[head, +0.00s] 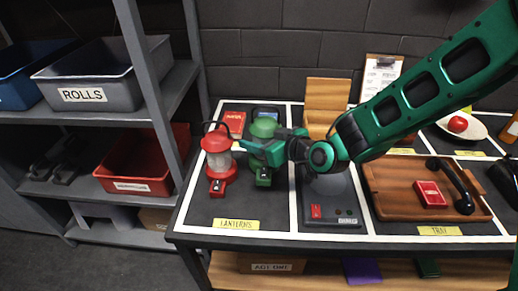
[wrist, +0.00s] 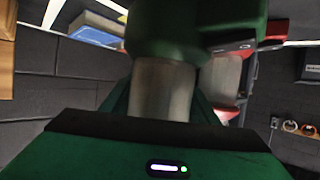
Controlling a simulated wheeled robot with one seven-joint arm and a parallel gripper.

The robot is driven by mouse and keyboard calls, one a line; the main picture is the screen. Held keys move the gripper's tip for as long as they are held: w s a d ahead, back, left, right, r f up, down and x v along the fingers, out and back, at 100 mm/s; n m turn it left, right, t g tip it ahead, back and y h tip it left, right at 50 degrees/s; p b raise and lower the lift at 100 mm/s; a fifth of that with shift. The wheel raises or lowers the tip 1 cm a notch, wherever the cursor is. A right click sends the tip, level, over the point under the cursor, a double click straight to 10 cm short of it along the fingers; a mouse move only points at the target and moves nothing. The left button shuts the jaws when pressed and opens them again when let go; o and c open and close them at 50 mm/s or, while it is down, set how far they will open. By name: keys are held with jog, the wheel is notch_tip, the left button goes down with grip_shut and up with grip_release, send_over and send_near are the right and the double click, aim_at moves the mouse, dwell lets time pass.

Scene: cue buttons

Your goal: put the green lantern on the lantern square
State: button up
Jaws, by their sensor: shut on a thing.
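The red lantern (head: 217,160) stands close at the left, also seen in the wrist view (wrist: 230,85).
A dark box with a red switch (head: 330,212) stands right of the square. Further right is a wooden tray (head: 385,203) with a handset and a red box. A wooden stand (head: 327,95) is behind. Shelves with bins (head: 137,165) stand left.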

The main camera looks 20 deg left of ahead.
jog(key=shift+f, duration=1.75)
jog(key=o, duration=1.5)
jog(key=shift+f, duration=0.15)
jog(key=v, duration=1.2)
